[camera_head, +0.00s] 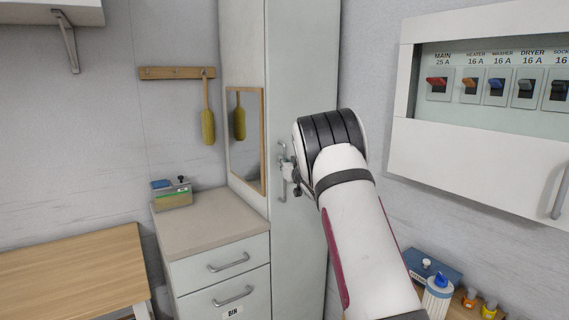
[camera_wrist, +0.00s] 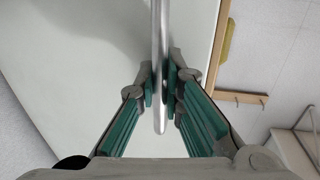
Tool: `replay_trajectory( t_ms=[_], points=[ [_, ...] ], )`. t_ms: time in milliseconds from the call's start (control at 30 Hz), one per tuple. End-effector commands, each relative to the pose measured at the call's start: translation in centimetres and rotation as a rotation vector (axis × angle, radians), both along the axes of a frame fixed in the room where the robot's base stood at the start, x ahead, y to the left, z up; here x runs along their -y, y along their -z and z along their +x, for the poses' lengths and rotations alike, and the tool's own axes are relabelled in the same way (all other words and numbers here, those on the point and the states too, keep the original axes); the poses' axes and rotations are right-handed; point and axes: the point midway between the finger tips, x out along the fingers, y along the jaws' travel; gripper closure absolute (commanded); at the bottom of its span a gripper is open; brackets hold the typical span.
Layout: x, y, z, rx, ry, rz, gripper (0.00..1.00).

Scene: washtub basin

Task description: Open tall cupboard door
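The tall cupboard (camera_head: 243,50) stands in the corner. Its pale door (camera_head: 300,60) looks closed in the head view, and my arm covers part of it. The door also fills much of the wrist view (camera_wrist: 80,60). A vertical metal bar handle (camera_head: 283,190) is on the door's left side. In the wrist view the handle (camera_wrist: 160,50) runs down between the two teal-padded fingers of my gripper (camera_wrist: 161,88). The fingertips lie close against both sides of the bar, and the gripper looks shut on it. In the head view my gripper (camera_head: 290,172) is at the handle, partly hidden by my wrist.
A drawer cabinet (camera_head: 215,225) with a small device (camera_head: 172,193) stands left of the cupboard. A mirror (camera_head: 246,140) is on the cupboard's side. A breaker box (camera_head: 480,150) hangs on the right wall. Bottles (camera_head: 438,290) stand low at the right. A wooden table (camera_head: 75,270) is at left.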

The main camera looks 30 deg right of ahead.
Motion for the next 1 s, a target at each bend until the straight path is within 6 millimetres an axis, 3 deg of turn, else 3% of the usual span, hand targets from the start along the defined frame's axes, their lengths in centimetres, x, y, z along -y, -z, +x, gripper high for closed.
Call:
replay_trajectory(
  t_ms=[267, 467, 767, 1000],
  points=[
    [0.0, 0.0, -0.1, 0.0, -0.003, 0.0, 1.0],
    [0.5, -0.1, -1.5, -0.002, -0.045, 0.001, 1.0],
    [2.3, -0.3, -6.8, -0.003, -0.123, 0.003, 1.0],
    [5.4, -0.2, -11.8, -0.002, -0.122, 0.003, 1.0]
  ],
)
